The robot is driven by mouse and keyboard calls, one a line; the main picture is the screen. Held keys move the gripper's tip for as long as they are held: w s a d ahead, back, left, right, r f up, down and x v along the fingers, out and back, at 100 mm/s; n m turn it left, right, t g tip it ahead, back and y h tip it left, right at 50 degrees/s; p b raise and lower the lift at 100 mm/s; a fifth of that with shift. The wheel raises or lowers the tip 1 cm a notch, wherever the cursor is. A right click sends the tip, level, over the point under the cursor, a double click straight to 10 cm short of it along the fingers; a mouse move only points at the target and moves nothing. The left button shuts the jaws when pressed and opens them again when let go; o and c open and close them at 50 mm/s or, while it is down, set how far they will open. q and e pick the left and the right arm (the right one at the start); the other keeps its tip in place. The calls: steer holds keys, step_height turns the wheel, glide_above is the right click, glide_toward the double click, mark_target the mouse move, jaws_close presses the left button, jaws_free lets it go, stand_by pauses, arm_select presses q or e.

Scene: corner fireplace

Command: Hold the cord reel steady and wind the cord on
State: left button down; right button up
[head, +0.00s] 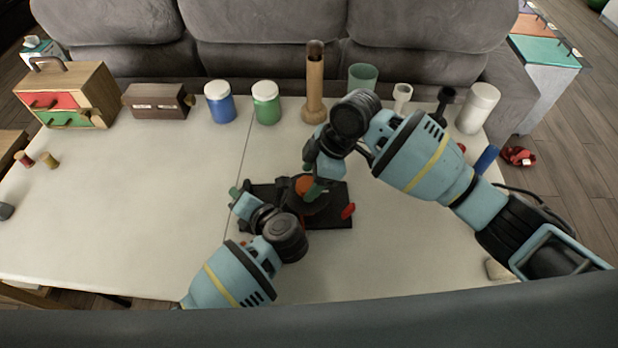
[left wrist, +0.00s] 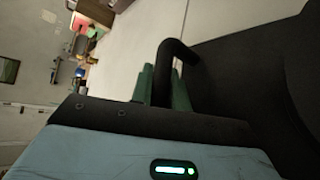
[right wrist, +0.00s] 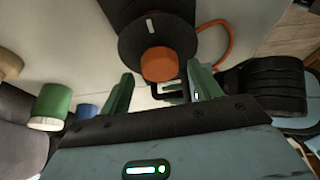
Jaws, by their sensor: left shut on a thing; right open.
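The cord reel (head: 322,203) stands on a black base (head: 335,222) at the middle of the table, partly hidden by my arms. Its black disc with an orange hub (right wrist: 160,65) shows in the right wrist view, with an orange cord (right wrist: 228,38) curving loosely beside it. My left gripper (head: 236,193) is shut on a bent black handle (left wrist: 172,58) at the reel's left side. My right gripper (head: 311,183) is open above the reel. In the right wrist view a thin black crank bar (right wrist: 168,95) lies between its fingers, not gripped.
A wooden drawer box (head: 90,92), a brown box (head: 155,102), blue (head: 220,106) and green (head: 266,107) jars, a wooden cylinder (head: 314,90) and a white canister (head: 479,108) line the back edge. A red piece (head: 348,211) is at the base's right. The left tabletop is mostly clear.

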steer(key=shift+a+f, duration=0.25)
steer(key=shift+f, duration=0.4)
steer(key=c, duration=1)
steer(key=shift+o, duration=0.2)
steer(key=shift+m, duration=0.3)
steer(key=m+t, duration=0.1)
steer(key=m, duration=0.1)
steer(key=m+t, duration=0.1)
steer(key=m, duration=0.2)
steer(key=shift+s+r+m, duration=0.1)
steer(key=shift+s+m, duration=0.05)
steer(key=shift+m, duration=0.15)
steer(key=shift+a+m+t+h, duration=0.1)
steer(key=shift+m+t+h, duration=0.35)
steer(key=shift+m, duration=0.7)
steer(key=shift+a+m+t+h, duration=0.1)
steer(key=shift+m+t+h, duration=0.35)
steer(key=shift+m, duration=0.7)
